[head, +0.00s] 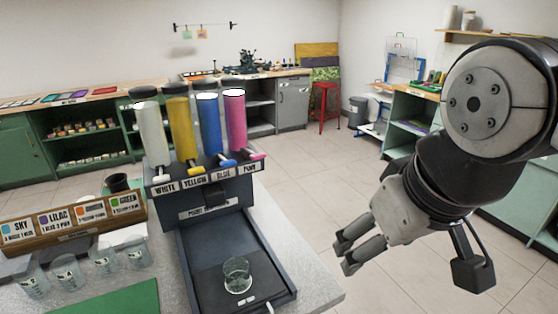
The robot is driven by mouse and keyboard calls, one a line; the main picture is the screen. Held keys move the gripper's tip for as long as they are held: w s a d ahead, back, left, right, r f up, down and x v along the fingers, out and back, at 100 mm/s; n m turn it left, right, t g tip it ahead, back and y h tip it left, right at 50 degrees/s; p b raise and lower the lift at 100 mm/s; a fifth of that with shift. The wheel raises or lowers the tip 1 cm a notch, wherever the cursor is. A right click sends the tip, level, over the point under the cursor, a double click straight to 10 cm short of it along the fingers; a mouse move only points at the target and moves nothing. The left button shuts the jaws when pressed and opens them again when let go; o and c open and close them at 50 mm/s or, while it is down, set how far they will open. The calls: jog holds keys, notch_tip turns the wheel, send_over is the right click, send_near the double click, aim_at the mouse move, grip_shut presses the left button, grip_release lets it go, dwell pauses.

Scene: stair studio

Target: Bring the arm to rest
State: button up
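My arm comes in from the right side of the head view. My gripper (346,255) hangs over the open tiled floor, to the right of the paint station's counter. Its two fingers point down and left with a gap between them. Nothing shows between them, so it looks open and empty. No object touches it.
The paint dispenser (205,213) with white, yellow, blue and pink tubes stands on the counter (283,222). A clear cup (237,275) is on its tray. Several cups, a colour-card rack (75,232) and a green mat (115,302) are left. A red stool (325,103) stands far back.

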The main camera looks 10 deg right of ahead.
jog(key=shift+s+d+f+m, duration=0.1)
jog(key=shift+s+d+m, duration=0.1)
jog(key=shift+s+m, duration=0.45)
dwell(1.1)
